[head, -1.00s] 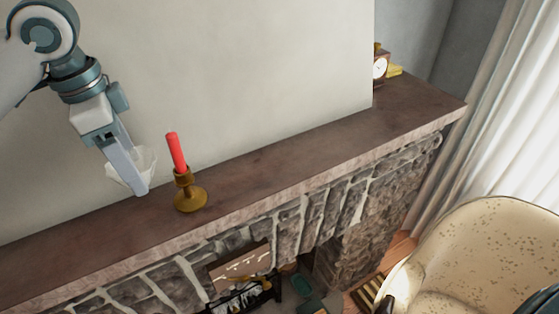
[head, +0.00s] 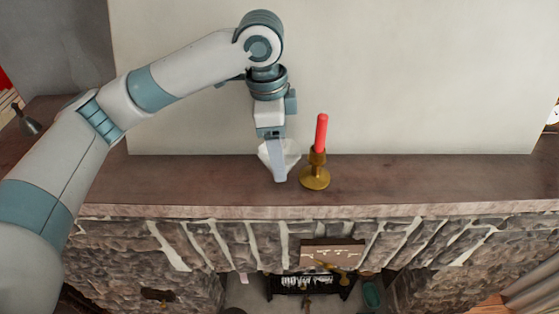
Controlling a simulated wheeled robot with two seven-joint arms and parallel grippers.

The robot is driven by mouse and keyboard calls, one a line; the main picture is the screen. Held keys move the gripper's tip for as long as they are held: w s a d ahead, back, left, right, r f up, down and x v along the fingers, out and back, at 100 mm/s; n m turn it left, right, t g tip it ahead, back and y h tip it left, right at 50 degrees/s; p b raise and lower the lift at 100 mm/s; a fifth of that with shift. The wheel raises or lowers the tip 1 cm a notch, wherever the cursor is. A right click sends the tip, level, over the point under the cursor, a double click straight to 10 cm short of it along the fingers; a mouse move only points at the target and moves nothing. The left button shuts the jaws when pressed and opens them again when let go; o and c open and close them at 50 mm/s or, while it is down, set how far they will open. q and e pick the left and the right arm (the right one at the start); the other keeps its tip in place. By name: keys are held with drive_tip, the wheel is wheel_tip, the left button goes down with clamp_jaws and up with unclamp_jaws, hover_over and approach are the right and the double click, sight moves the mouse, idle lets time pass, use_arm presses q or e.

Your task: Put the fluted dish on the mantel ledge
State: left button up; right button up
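The white fluted dish (head: 292,152) is at the middle of the head view, left of the red candle. My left gripper (head: 279,172) points down and is shut on the dish, with one pale finger in front of it. That finger hides the dish's middle, and the other finger is out of sight. The dish appears over the brown mantel ledge (head: 220,185); I cannot tell whether it touches the surface. My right gripper is not in view.
A brass candlestick (head: 315,178) with a red candle (head: 321,133) stands close to the right of the dish. The ledge right of it is clear, with part of a clock (head: 552,117) at the far right. A grey metal object (head: 27,122) stands at the far left.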

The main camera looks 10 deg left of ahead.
use_arm(q)
drive_tip(key=shift+f+p, duration=0.45)
drive_tip(key=shift+f, duration=0.15)
drive_tip(key=shift+f+p, duration=0.4)
drive_tip(key=shift+f, duration=0.85)
drive_tip(key=o, duration=1.2)
drive_tip(key=shift+f, duration=0.15)
drive_tip(key=shift+c, duration=0.2)
